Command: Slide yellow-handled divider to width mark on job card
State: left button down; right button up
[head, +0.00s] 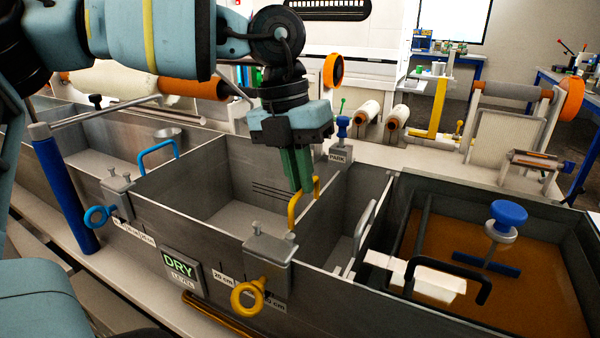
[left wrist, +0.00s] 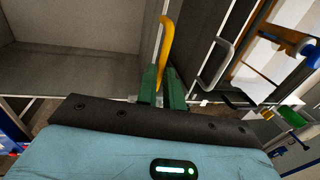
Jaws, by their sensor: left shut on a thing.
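The yellow handle (head: 293,212) of the divider stands near the middle of the steel bath in the head view. My left gripper (head: 305,185) reaches down from above and is shut on this handle. In the left wrist view the yellow handle (left wrist: 166,45) rises between the green fingers (left wrist: 158,85). The yellow-handled divider (head: 318,218) is a grey plate across the bath. A yellow ring knob (head: 248,295) hangs on the front wall below a clamp block, beside width labels (head: 222,279). I cannot make out a job card. My right gripper is not in view.
A blue-handled divider (head: 158,150) stands to the left, with a blue ring knob (head: 98,216) on the front wall. A grey-handled divider (head: 365,225) stands to the right. Beyond it lies an amber resin section (head: 540,285) with a blue-knobbed tool (head: 508,215). A DRY sign (head: 180,265) is on the front.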

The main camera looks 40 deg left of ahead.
pick_arm(q)
jog(key=a, duration=0.2)
jog(key=s+a, duration=0.1)
jog(key=a, duration=0.2)
jog(key=shift+s, duration=0.1)
jog(key=c, duration=1.5)
grip_release()
jog(key=shift+d, duration=0.1)
jog(key=r, duration=0.2)
jog(key=a+r, duration=0.1)
jog(key=r, duration=0.4)
jog(key=shift+s+a+r, duration=0.2)
jog(key=shift+a+r, duration=0.05)
jog(key=shift+r, duration=0.1)
